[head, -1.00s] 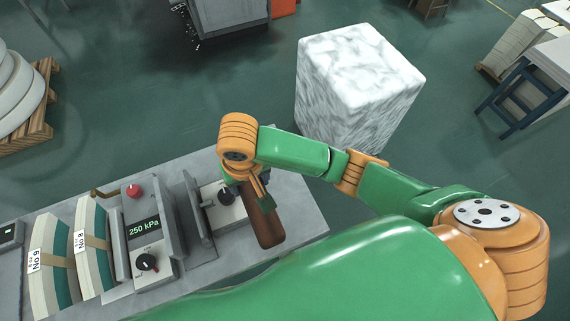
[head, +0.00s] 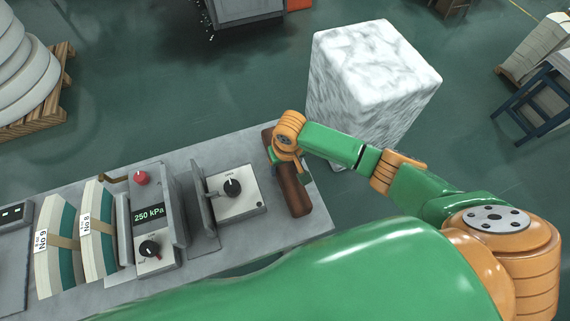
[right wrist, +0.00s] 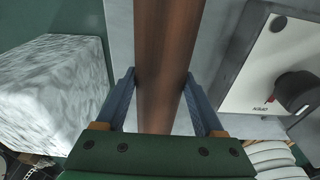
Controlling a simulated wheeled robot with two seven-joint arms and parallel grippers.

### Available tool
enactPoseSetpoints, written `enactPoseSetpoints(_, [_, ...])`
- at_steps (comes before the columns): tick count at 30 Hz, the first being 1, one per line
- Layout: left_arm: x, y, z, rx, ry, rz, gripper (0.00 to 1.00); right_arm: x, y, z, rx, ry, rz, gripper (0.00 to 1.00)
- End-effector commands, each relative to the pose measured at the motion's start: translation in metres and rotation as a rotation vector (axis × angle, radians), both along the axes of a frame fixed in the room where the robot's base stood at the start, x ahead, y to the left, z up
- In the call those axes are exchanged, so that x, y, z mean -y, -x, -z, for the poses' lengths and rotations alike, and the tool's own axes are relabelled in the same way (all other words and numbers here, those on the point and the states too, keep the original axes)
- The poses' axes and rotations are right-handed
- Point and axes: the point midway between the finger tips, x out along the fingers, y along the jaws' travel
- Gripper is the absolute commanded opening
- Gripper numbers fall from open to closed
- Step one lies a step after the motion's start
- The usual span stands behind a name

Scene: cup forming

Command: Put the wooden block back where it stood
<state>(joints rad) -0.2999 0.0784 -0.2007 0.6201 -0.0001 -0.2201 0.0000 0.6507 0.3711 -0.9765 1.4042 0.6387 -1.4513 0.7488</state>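The wooden block (head: 295,191), long and dark brown, is at the right end of the grey bench (head: 292,236), to the right of the white dial box (head: 246,203). Its length runs roughly front to back. I cannot tell whether it rests on the bench or hangs just above it. My right gripper (head: 285,163) is over its far half. In the right wrist view, the block (right wrist: 167,60) lies between the two fingertips of my right gripper (right wrist: 160,78), which appear to meet its sides. My left gripper is not in view.
Left of the dial box stand a grey upright plate (head: 203,215), the pressure unit (head: 149,216) reading 250 kPa with a red button, and numbered curved pieces (head: 97,245). A white marbled block (head: 370,80) stands on the floor beyond the bench's right end.

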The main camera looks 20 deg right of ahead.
Motion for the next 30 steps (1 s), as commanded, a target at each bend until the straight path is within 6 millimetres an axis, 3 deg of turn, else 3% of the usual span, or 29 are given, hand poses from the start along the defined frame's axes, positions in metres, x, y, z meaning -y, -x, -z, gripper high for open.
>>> enactPoseSetpoints(1, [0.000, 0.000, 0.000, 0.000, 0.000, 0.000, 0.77, 0.000, 0.000, 0.000, 0.000, 0.000, 0.000, 0.81])
enactPoseSetpoints(3, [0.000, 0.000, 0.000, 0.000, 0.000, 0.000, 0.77, 0.000, 0.000, 0.000, 0.000, 0.000, 0.000, 0.99])
enactPoseSetpoints(12, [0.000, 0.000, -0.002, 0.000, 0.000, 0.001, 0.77, 0.000, 0.000, -0.006, 0.001, -0.001, 0.001, 1.00])
enactPoseSetpoints(24, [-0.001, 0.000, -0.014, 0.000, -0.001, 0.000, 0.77, 0.000, 0.011, -0.098, 0.004, -0.002, -0.001, 1.00])
enactPoseSetpoints(30, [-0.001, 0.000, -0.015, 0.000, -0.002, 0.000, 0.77, 0.000, 0.015, -0.120, 0.000, -0.001, 0.000, 1.00])
